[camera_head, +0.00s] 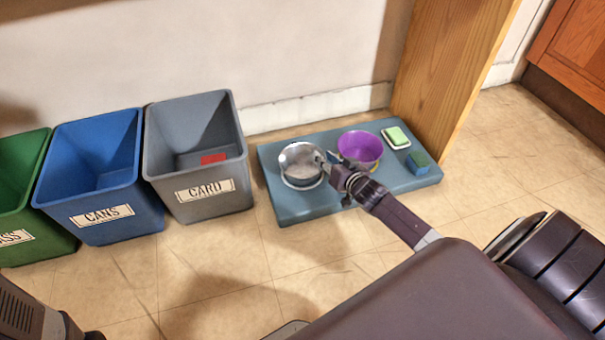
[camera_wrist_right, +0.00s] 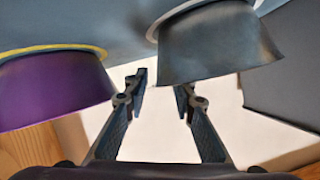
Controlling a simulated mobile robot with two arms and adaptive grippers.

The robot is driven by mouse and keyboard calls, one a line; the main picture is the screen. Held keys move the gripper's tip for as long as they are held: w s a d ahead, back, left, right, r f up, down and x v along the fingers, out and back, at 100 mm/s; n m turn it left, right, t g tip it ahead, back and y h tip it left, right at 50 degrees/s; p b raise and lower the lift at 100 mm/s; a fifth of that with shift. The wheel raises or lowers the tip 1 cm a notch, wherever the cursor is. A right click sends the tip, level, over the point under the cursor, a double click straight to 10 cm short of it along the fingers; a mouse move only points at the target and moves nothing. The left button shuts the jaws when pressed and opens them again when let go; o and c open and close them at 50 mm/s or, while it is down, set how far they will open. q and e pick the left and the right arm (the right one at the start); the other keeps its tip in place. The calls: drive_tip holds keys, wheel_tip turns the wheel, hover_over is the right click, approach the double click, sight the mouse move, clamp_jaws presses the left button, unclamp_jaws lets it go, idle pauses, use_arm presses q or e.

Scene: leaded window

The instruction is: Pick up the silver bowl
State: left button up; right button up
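The silver bowl (camera_head: 300,165) stands on the left part of a low blue-grey platform (camera_head: 288,208) on the floor. My right gripper (camera_head: 328,168) is at the bowl's right side, close to its rim. In the right wrist view the gripper (camera_wrist_right: 160,88) is open. The silver bowl (camera_wrist_right: 215,45) shows there upside down, its rim edge at one fingertip; I cannot tell whether they touch. Nothing is visibly held between the fingers. Only a piece of my left arm shows at the lower left of the head view; its fingers are not seen.
A purple bowl (camera_head: 361,147) stands right of my right gripper, close by. A green-topped sponge (camera_head: 396,136) on a dish and a blue-green block (camera_head: 419,162) lie further right. Grey (camera_head: 200,170), blue (camera_head: 97,180) and green (camera_head: 22,190) bins stand left. A wooden post (camera_head: 447,65) rises behind.

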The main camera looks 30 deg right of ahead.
drive_tip(key=shift+w, duration=0.2)
clamp_jaws()
idle(0.5)
